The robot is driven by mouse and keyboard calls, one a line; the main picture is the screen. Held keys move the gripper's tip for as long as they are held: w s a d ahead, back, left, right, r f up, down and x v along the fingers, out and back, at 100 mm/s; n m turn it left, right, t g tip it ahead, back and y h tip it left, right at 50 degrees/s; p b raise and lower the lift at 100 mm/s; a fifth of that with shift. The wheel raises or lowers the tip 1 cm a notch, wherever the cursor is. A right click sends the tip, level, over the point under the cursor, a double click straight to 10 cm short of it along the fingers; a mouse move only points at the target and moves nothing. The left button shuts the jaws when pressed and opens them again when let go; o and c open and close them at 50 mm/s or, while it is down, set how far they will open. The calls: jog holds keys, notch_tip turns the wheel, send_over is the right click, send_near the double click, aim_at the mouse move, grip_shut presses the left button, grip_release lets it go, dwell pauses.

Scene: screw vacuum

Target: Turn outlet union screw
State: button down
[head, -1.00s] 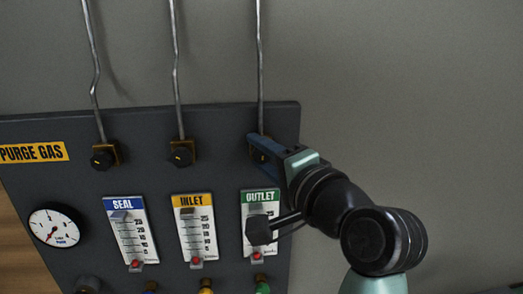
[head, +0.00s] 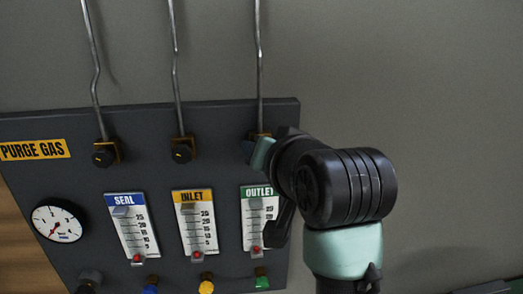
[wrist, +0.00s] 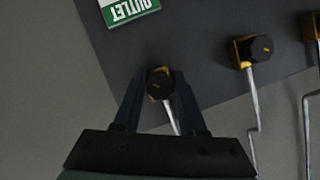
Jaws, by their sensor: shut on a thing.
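The outlet union screw (wrist: 159,84) is a black knob on a brass fitting at the foot of the outlet pipe. In the wrist view it sits between the two fingertips of my gripper (wrist: 160,88), which is shut on it. In the head view my gripper (head: 256,150) is at the top right of the dark panel, and the arm hides the screw; a bit of its brass fitting shows above. The green OUTLET label (head: 257,191) is below it, and also shows upside down in the wrist view (wrist: 130,10).
The inlet union screw (head: 182,152) and seal union screw (head: 104,156) stand to the left, each under a metal pipe. Flow gauges, coloured knobs and a round dial (head: 58,221) fill the lower panel. The grey wall (head: 430,90) right of the panel is clear.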

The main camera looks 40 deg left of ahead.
jog(key=n+t+h+b, duration=0.1)
jog(key=n, duration=0.2)
jog(key=shift+r+t+h, duration=0.1)
jog(key=shift+t+h, duration=0.3)
jog(key=n+t+h+b, duration=0.1)
jog(key=n, duration=0.1)
jog(key=shift+n, duration=0.3)
jog(key=n+t+h+b, duration=0.1)
jog(key=n+t+b, duration=0.1)
jog(key=n+b, duration=0.1)
jog(key=shift+d+n, duration=0.1)
jog(key=shift+n, duration=0.2)
jog(key=shift+r+n+t+h+b, duration=0.1)
jog(key=shift+n+t+h+b, duration=0.2)
jog(key=shift+n+t+b, duration=0.7)
jog(key=shift+n, duration=0.3)
jog(key=c, duration=0.8)
grip_release()
jog(key=shift+w, duration=0.1)
jog(key=o, duration=0.3)
jog(key=shift+w, duration=0.1)
jog(key=shift+o, duration=0.2)
